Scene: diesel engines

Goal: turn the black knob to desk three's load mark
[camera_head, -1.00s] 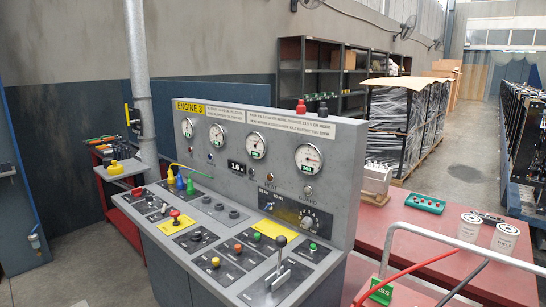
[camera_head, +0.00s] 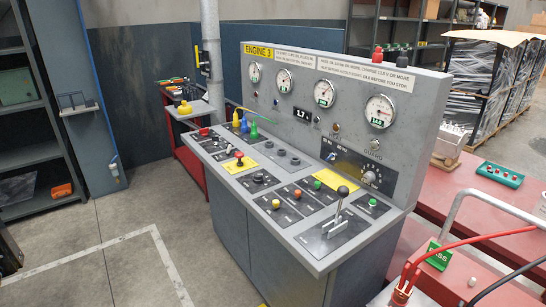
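The control desk (camera_head: 262,188) is labelled "ENGINE 3" on a yellow plate (camera_head: 259,50) at the upper left of its upright panel.
A black-knobbed lever (camera_head: 342,193) rises from the desk top in front of the scale plate, among several coloured buttons. A red table (camera_head: 486,202) with a bent grey pipe and cables stands at right. Grey floor (camera_head: 120,225) is open at front left.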

